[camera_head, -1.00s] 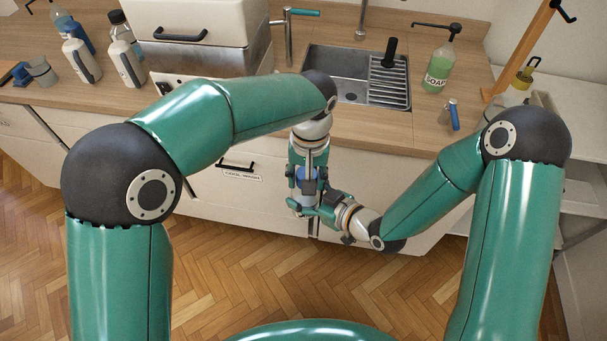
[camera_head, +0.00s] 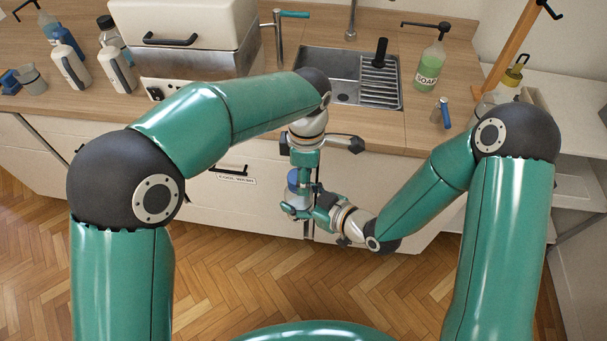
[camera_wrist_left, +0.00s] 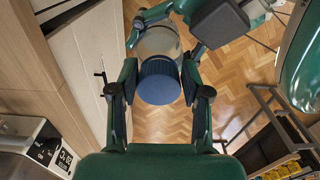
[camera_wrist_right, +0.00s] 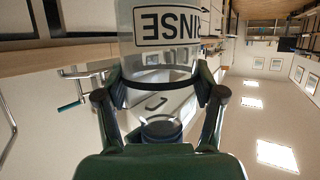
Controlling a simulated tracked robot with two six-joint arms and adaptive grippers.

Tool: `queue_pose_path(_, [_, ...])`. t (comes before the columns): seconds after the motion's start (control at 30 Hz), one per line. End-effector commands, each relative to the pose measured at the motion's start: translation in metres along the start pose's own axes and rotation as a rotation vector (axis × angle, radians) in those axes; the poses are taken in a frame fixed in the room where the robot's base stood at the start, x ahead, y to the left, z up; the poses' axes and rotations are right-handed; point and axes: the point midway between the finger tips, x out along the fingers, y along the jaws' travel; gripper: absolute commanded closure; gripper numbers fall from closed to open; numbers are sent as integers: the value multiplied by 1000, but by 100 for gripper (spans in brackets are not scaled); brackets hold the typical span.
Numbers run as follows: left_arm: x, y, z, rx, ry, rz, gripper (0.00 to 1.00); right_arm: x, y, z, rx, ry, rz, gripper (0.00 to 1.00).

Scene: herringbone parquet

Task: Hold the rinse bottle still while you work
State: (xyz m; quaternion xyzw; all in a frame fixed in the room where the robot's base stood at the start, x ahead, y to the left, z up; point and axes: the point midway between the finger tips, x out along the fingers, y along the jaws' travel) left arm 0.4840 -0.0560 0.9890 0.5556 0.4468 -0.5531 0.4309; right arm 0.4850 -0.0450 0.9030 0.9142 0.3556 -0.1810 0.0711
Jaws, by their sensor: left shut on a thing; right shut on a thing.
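The rinse bottle (camera_head: 297,199) is held upright in the air in front of the cabinet, between my two grippers and partly covered by them. Its clear body with the RINSE label (camera_wrist_right: 167,27) appears upside down in the right wrist view. Its ribbed blue cap (camera_wrist_left: 159,83) shows in the left wrist view. My left gripper (camera_wrist_left: 162,60) comes from above, its fingers shut on either side of the cap. My right gripper (camera_head: 308,209) comes from the right and is shut around the bottle's body; its fingers flank it in the right wrist view (camera_wrist_right: 160,82).
The wooden counter (camera_head: 340,125) behind carries a sink (camera_head: 345,80), a green soap dispenser (camera_head: 430,65), a small blue-handled item (camera_head: 441,113) and several bottles at the left. A cream box-shaped appliance (camera_head: 190,45) stands left of the sink. The parquet (camera_head: 260,275) below is clear.

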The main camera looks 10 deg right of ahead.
Motion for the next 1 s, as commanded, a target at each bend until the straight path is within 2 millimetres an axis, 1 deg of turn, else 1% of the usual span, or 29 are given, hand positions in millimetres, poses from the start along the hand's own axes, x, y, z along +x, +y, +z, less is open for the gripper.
queue_pose_path(0.03, [-1,-2,0,0,3,-7,94,0,4,1,8,-4,10,100])
queue_pose_path(0.07, [-1,-3,0,1,3,-8,49,0,4,1,8,-4,10,100])
queue_pose_path(0.1, [-1,-3,0,1,3,-8,43,0,4,1,8,-4,11,100])
queue_pose_path(0.2, [-1,-3,0,2,3,-9,27,0,4,1,7,-2,10,100])
queue_pose_path(0.53, [-3,-2,1,4,1,-6,27,0,3,0,3,1,7,100])
queue_pose_path(0.67, [-15,-2,1,4,0,-3,27,0,2,-1,2,1,6,100])
queue_pose_path(0.83, [-36,-2,1,4,0,-4,27,0,2,-1,2,2,6,100])
queue_pose_path(0.9, [-42,-3,2,4,0,-5,27,0,2,-1,1,2,6,100])
queue_pose_path(1.0, [-45,-3,1,8,0,-7,26,0,2,-1,1,2,6,100])
